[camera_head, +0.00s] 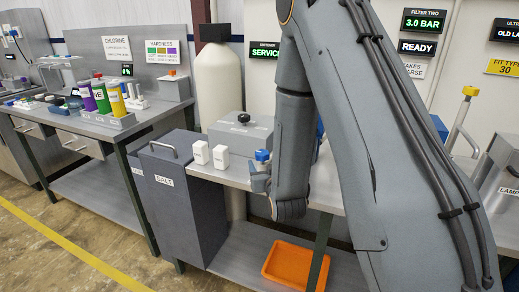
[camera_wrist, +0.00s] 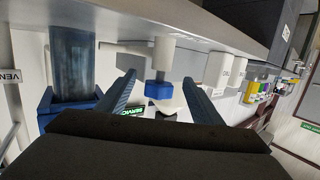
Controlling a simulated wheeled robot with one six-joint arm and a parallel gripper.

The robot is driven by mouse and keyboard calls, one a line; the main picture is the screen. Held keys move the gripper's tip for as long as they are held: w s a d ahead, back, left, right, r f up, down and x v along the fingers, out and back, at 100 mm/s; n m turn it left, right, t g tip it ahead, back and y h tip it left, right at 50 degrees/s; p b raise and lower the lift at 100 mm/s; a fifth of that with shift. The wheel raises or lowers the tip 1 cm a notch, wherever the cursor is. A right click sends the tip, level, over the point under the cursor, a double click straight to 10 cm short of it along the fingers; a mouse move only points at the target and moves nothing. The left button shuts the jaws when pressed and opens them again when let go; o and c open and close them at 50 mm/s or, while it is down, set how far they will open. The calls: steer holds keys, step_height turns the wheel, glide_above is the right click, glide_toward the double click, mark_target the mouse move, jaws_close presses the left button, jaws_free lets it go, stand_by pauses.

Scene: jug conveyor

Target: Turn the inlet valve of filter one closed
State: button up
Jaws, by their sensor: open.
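A small blue valve knob (camera_wrist: 158,91) on a pale stem shows in the wrist view, between the two fingers of my gripper (camera_wrist: 160,77). My gripper is open, with a gap on both sides of the knob; I cannot tell whether the knob is fully within the finger depth. In the head view a blue knob (camera_head: 262,155) stands at the bench edge just left of my arm, which hides most of the gripper. A large blue filter housing (camera_wrist: 73,65) stands left in the wrist view. No label naming the valve is readable.
Two white boxes (camera_head: 210,155) stand on the bench left of the knob, by a grey lidded unit (camera_head: 240,133). A grey salt bin (camera_head: 178,190) stands left. An orange tray (camera_head: 293,266) lies on the lower shelf. The yellow-lined floor (camera_head: 70,250) is clear.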

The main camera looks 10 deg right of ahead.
mark_target(260, 150)
steer(key=shift+r+t, duration=0.6)
steer(key=shift+t, duration=0.4)
steer(key=shift+w+r, duration=0.1)
steer(key=shift+w, duration=0.05)
steer(key=shift+w+d+p, duration=0.1)
steer(key=shift+w+p, duration=1.05)
steer(key=shift+w, duration=2.6)
steer(key=c, duration=1.1)
